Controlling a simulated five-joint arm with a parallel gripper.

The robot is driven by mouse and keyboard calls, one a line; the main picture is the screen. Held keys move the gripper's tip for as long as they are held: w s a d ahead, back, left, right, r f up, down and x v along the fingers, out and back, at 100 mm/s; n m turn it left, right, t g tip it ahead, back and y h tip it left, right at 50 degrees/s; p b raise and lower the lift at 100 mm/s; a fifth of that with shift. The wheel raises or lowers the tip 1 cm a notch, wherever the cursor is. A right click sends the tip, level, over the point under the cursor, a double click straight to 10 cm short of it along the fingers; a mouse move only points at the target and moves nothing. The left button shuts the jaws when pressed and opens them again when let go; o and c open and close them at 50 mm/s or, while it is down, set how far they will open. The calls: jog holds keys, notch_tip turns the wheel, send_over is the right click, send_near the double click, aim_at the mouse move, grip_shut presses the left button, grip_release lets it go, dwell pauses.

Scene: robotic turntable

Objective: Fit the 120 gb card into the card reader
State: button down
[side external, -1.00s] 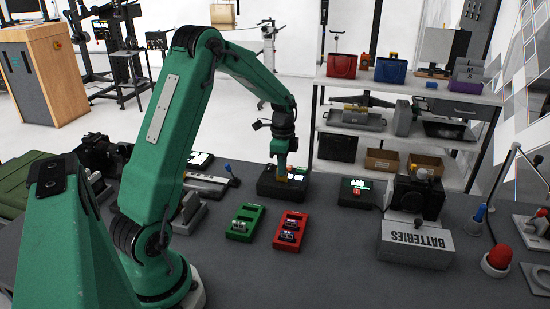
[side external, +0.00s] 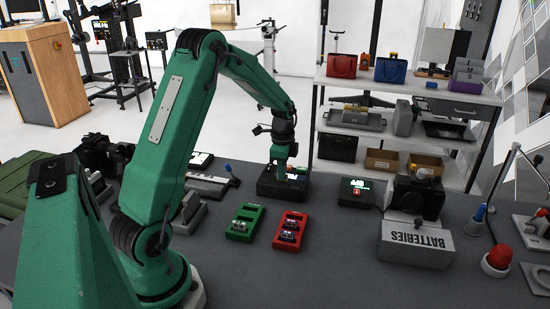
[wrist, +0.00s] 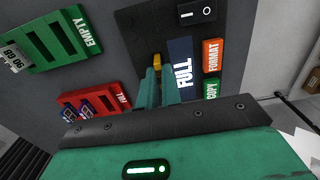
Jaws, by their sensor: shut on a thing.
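My gripper (side external: 280,171) is low over the black card reader (side external: 268,190) at the back of the bench. In the wrist view, my gripper (wrist: 160,84) is shut on a small piece with a yellow end (wrist: 157,60), likely the card. The fingers hide most of it, and no 120 gb marking is readable. Its tip is at or in a recess of the card reader (wrist: 142,22); I cannot tell how deep it sits. The reader's dark blue FULL panel (wrist: 183,65) is just right of the fingers.
The reader carries a rocker switch (wrist: 196,12), an orange FORMAT label (wrist: 212,55) and a green COPY label (wrist: 211,89). A green EMPTY tray (side external: 245,222) and a red FULL tray (side external: 290,230), both holding cards, lie nearer. A batteries box (side external: 416,244) stands right.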

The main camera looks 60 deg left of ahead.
jog(key=shift+f, duration=0.1)
jog(key=c, duration=1.5)
grip_release()
jog(key=shift+r, duration=3.9)
